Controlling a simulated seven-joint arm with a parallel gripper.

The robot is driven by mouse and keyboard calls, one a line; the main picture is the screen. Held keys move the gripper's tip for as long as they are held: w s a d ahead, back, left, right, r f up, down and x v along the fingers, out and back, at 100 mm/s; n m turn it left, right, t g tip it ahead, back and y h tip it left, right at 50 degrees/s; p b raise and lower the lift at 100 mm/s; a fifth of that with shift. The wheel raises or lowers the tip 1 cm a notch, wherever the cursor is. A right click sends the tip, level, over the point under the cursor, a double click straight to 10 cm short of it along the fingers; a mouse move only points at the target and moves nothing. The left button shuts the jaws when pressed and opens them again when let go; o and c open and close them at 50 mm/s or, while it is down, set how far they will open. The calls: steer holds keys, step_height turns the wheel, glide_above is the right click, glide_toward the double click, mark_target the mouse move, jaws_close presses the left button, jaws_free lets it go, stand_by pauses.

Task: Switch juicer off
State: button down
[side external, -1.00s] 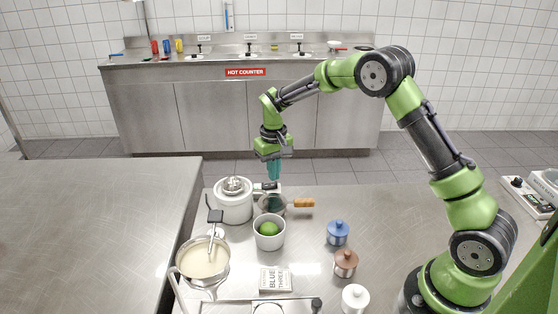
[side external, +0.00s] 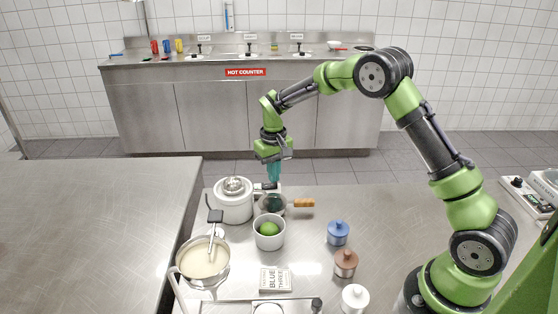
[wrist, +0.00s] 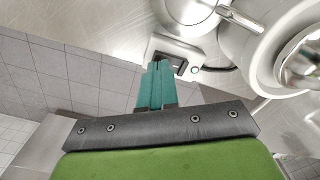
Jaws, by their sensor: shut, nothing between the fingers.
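The white juicer (side external: 233,203) with a metal dome stands at the back left of the steel worktop; part of it shows in the wrist view (wrist: 262,60). A small pale switch box (wrist: 158,45) with a dark switch and a small green ring sits beside it, joined by a dark cable. In the side view the box is partly hidden behind my fingers. My gripper (side external: 273,181) points down, its teal fingers shut and empty. In the wrist view the fingertips (wrist: 158,64) overlap the box by the dark switch; I cannot tell if they touch it.
A strainer with a wooden handle (side external: 303,203) lies right of the fingers. A white bowl with a green fruit (side external: 268,229) stands in front. A pan (side external: 204,274) is front left. Blue (side external: 338,233), brown and white lidded jars stand right. The right back worktop is clear.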

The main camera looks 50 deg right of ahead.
steer(key=shift+f, duration=0.65)
step_height(320, 180, up, 7)
stand_by(1.0)
steer(key=s+a+r+t, duration=0.2)
steer(key=s+r, duration=0.2)
steer(key=s, duration=0.5)
steer(key=s+a+r+t+y, duration=0.1)
steer(key=s+a+r+t, duration=0.1)
steer(key=s+r, duration=0.3)
steer(key=s+a+r+m+t+y, duration=0.1)
steer(key=s+a+r+t, duration=0.2)
steer(key=s, duration=0.9)
steer(key=shift+s+a+r, duration=0.3)
steer(key=shift+s+r, duration=0.1)
steer(key=shift+r, duration=0.6)
